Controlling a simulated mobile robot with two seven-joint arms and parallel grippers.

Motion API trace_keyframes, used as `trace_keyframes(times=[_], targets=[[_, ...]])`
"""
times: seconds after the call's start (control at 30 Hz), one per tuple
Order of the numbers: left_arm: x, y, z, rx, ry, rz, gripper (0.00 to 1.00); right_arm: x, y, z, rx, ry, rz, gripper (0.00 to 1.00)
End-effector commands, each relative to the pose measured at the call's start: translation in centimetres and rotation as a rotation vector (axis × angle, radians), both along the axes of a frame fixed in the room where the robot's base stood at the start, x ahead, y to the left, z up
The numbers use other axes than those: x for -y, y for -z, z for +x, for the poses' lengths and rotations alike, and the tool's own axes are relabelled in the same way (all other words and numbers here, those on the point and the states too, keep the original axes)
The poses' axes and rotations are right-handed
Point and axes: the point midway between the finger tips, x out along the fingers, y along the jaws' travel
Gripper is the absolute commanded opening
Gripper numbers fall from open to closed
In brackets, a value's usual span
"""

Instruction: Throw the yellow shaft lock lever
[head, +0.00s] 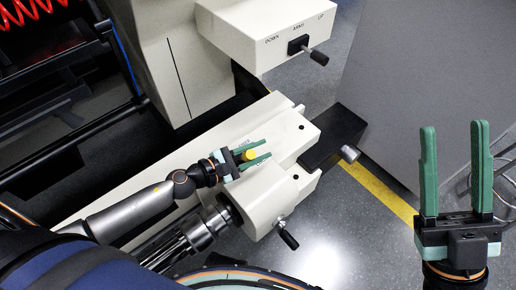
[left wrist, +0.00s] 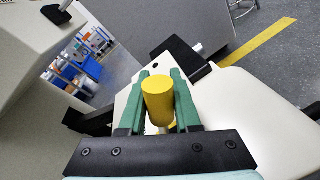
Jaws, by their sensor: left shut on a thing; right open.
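The yellow shaft lock lever (head: 249,155) has a yellow cylindrical knob and stands on the top of the cream machine housing (head: 270,190). In the left wrist view the knob (left wrist: 158,101) sits between the two green fingers, with a pale stem below it. My left gripper (head: 254,154) is shut on the lever, with a finger on each side. The lever's base is hidden by the gripper. My right gripper (head: 454,170) is open and empty at the right, away from the machine, with its fingers pointing up.
Another black-knobbed lever (head: 287,236) sticks out at the housing's front. A grey cabinet (head: 430,80) stands at right. A yellow floor line (head: 380,192) crosses open floor.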

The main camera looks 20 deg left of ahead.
Motion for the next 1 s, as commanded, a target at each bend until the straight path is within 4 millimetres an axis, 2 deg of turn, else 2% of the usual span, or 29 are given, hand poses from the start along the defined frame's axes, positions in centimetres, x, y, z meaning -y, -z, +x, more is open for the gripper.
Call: trace_keyframes(times=[0.27, 0.3, 0.57, 0.83, 1.0], targets=[[0.1, 0.2, -0.1, 0.0, 0.003, 0.006, 0.0, 0.0, 0.0, 0.0, -0.001, -0.001, -0.002, 0.5], [0.1, 0.2, -0.1, -0.001, 0.003, 0.005, 0.34, 0.0, 0.0, 0.0, -0.001, -0.001, -0.002, 0.5], [0.1, 0.1, -0.1, -0.001, 0.002, 0.003, 0.62, 0.0, 0.0, 0.0, -0.001, -0.001, -0.002, 0.5], [0.0, 0.1, -0.1, 0.0, 0.002, 0.003, 0.62, 0.0, 0.1, 0.0, -0.001, 0.0, -0.002, 0.5], [-0.7, 0.0, -1.1, -0.003, 0.002, 0.002, 0.62, 0.0, 0.3, 0.0, -0.001, -0.001, -0.002, 0.5]])
